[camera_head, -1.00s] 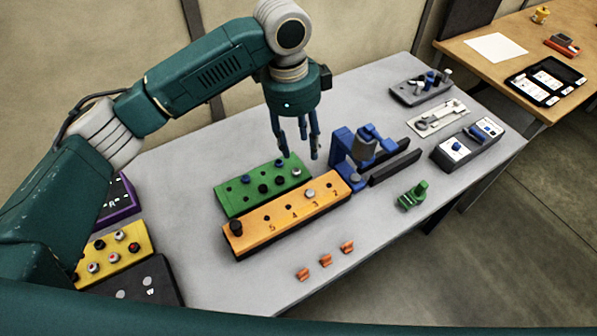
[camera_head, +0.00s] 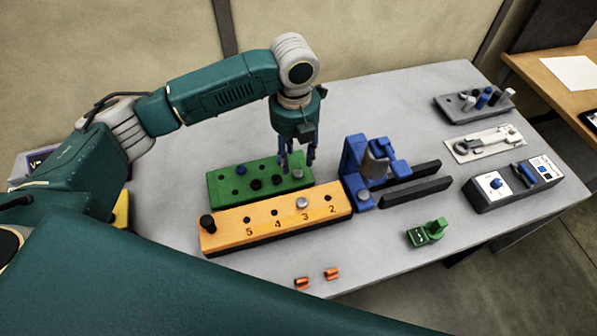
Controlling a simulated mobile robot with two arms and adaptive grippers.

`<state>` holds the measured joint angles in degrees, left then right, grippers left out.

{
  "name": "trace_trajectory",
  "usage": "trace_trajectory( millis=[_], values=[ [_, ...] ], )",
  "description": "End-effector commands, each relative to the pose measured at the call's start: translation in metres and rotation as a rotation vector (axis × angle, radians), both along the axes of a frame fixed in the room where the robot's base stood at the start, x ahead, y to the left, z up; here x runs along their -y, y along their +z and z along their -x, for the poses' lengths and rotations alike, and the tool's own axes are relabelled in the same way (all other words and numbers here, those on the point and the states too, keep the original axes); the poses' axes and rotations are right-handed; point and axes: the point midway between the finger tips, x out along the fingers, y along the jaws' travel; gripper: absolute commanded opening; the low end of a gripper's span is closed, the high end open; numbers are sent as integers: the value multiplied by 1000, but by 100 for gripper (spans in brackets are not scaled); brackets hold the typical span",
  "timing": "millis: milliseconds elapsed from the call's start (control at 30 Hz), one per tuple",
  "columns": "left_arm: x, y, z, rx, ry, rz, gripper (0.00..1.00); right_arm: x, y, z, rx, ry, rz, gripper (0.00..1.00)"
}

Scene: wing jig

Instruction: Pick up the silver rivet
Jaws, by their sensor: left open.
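The green block (camera_head: 222,198) stands on the grey table with dark and blue pegs in its holes. A silver rivet (camera_head: 297,174) shows at its right end, partly hidden by my fingers. A second silver-headed piece (camera_head: 302,203) sits in the orange block (camera_head: 232,236), near the number 3. My left gripper (camera_head: 297,164) points down, open, with its fingers around or just above the rivet in the green block. I cannot tell whether the fingers touch it. My right gripper is out of view.
A blue clamp fixture (camera_head: 357,165) with dark rails stands close to the right of my left gripper. A green part (camera_head: 427,233) and orange clips (camera_head: 332,273) lie at the front. A grey box with a knob (camera_head: 512,190) is at the right.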

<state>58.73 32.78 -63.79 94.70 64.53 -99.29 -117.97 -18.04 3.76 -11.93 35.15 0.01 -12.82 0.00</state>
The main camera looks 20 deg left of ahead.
Motion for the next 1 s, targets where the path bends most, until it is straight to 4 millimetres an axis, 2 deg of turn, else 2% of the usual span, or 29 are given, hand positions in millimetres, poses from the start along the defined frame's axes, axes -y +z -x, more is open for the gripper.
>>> trace_trajectory(
  millis=[233, 400, 533, 767, 967, 1000],
  values=[
    [2, -19, 1, -4, 0, 1, 42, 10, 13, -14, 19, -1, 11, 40],
    [3, -46, 0, -3, 1, -1, 42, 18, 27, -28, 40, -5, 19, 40],
    [3, -58, 0, 0, -1, 0, 42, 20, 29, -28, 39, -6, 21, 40],
    [3, -61, -1, 2, -1, 0, 42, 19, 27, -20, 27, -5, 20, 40],
    [3, -61, -1, 1, 0, 0, 5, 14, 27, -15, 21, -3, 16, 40],
    [3, -61, -1, 1, 0, 0, 2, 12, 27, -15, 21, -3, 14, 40]
  ],
)
